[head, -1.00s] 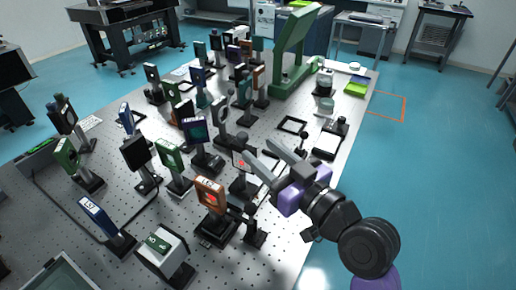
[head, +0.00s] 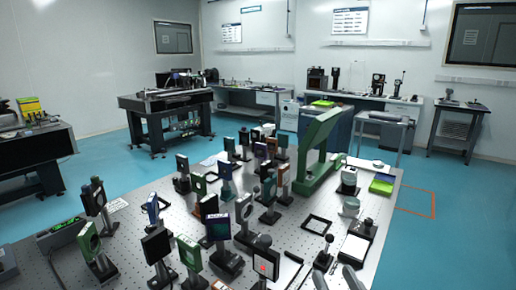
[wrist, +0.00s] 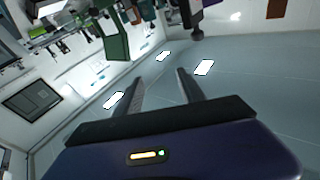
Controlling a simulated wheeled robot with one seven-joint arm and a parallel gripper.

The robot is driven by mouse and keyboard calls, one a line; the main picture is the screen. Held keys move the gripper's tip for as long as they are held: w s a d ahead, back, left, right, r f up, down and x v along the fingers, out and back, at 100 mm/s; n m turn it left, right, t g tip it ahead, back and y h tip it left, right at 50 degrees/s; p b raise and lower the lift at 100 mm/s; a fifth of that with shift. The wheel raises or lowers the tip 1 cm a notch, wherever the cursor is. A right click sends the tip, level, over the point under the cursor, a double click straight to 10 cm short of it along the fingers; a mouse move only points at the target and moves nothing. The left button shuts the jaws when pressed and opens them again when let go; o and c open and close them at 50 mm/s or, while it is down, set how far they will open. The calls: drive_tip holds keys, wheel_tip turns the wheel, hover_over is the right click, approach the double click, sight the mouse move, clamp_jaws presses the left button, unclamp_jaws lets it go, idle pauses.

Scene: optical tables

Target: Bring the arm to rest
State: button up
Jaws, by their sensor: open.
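My gripper (wrist: 160,88) shows in the wrist view with its two long fingers apart and nothing between them. In the head view only the gripper's fingertips (head: 335,279) show, at the bottom edge right of centre. They are near the front right of the perforated optical table (head: 316,262). The rest of my arm is out of the head view. The wrist view is tilted, with bright white panels on a grey surface beyond the fingers.
Many post-mounted optics crowd the table, including a black-framed one (head: 157,244) and one with a red mark (head: 262,266). A tall green stand (head: 318,150) and a yellow-green tray (head: 382,184) are farther back. Blue floor (head: 455,240) is clear at right.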

drive_tip(key=s+d+f+g+h, duration=0.1)
drive_tip(key=s+f, duration=0.3)
drive_tip(key=s, duration=0.7)
drive_tip(key=s+d+f+g+h, duration=0.2)
drive_tip(key=s+f, duration=0.3)
drive_tip(key=s, duration=0.6)
drive_tip(key=s+d+f+m+g+h, duration=0.1)
drive_tip(key=s+d+f, duration=0.2)
drive_tip(key=s, duration=0.8)
drive_tip(key=shift+s+f+g, duration=0.25)
drive_tip(key=shift+f+g, duration=0.05)
drive_tip(key=shift+f, duration=0.55)
